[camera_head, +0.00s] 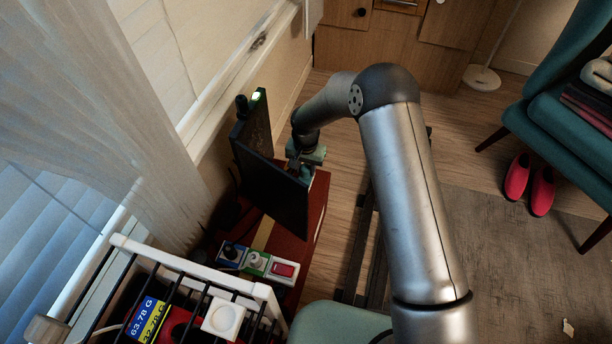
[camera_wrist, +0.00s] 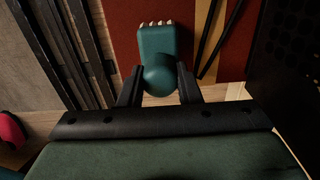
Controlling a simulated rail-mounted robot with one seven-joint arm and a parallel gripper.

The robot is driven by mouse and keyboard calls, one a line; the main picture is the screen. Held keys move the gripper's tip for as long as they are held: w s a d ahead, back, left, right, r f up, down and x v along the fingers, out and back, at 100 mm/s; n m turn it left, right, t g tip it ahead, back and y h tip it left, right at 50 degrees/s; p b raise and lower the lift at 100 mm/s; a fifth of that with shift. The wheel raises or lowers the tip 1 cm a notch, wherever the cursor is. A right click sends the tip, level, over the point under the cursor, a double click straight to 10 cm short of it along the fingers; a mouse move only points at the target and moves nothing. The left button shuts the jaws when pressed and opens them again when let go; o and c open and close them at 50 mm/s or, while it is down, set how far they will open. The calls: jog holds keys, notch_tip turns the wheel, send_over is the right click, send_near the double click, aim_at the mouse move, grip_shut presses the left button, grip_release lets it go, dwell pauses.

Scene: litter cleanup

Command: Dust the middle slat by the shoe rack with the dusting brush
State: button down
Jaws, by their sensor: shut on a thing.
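The dusting brush (camera_wrist: 158,55) is green with a rounded handle end and a row of pale bristle tips at its far edge. My gripper (camera_wrist: 158,88) is shut on the rounded end, one black finger on each side. In the head view the green of the brush (camera_head: 315,154) shows beside the dark upright panel, with my gripper (camera_head: 304,162) partly hidden. A reddish-brown surface (camera_wrist: 205,15) lies beyond the brush, with a tan strip (camera_wrist: 211,35) to its right. I cannot tell whether the bristles touch it, or which piece is the middle slat or the shoe rack.
A dark upright panel (camera_head: 270,165) stands close to my gripper. Pink shoes (camera_head: 517,176) stand by a teal chair (camera_head: 560,110). Open floor (camera_head: 480,150) lies to the right.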

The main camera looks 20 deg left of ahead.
jog(key=shift+r+p, duration=1)
jog(key=shift+r, duration=1.1)
